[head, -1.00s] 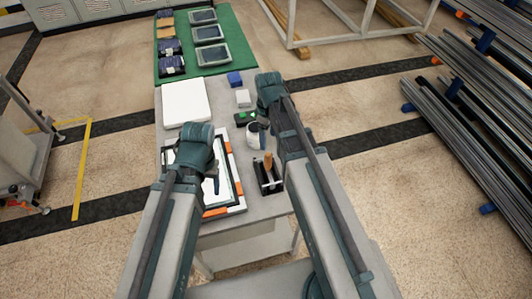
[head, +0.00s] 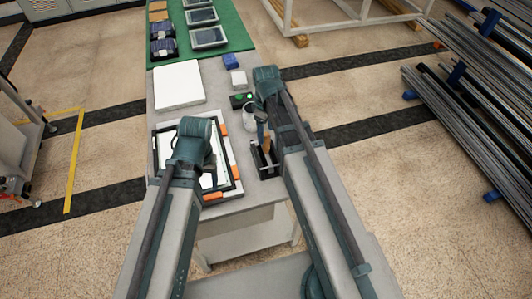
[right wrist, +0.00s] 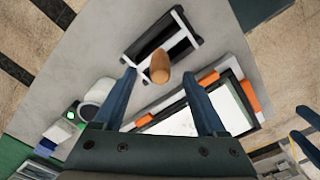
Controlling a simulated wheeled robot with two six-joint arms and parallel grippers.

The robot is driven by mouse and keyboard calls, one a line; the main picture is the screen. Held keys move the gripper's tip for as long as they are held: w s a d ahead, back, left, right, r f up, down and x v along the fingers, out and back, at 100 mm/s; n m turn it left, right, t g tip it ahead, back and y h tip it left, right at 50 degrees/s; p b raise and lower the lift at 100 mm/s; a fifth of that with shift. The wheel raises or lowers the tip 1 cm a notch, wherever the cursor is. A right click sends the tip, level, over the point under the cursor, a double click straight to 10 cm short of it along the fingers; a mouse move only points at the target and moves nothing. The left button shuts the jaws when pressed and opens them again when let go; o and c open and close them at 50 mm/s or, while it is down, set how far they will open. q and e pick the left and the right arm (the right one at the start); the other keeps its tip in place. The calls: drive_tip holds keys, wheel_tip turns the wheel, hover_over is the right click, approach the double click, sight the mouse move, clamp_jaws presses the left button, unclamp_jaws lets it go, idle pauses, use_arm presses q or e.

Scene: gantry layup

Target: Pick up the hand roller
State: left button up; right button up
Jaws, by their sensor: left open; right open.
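The hand roller, seen by its wooden handle (head: 266,145), stands upright in a dark cradle (head: 264,168) near the table's front right edge. In the right wrist view the handle (right wrist: 160,66) points toward the camera, and the cradle (right wrist: 150,38) lies behind it. My right gripper (right wrist: 158,80) is open, with the handle showing between its fingertips; I see no contact. In the head view the right gripper (head: 262,128) is just above the handle and partly covers it. My left gripper (head: 211,176) is open and empty above the framed white panel. The roller's lower part is mostly hidden.
A framed panel with orange clips (head: 232,168) lies left of the cradle. A white cup (head: 249,117), a box with a green button (head: 240,99), a white block (head: 238,78) and a blue block (head: 231,62) stand behind. A white slab (head: 178,86) lies back left.

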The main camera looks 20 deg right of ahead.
sight(266, 140)
drive_tip(key=shift+f, duration=0.1)
wheel_tip(266, 140, down, 5)
drive_tip(key=b, duration=0.5)
drive_tip(key=shift+f, duration=0.15)
clamp_jaws()
idle(0.4)
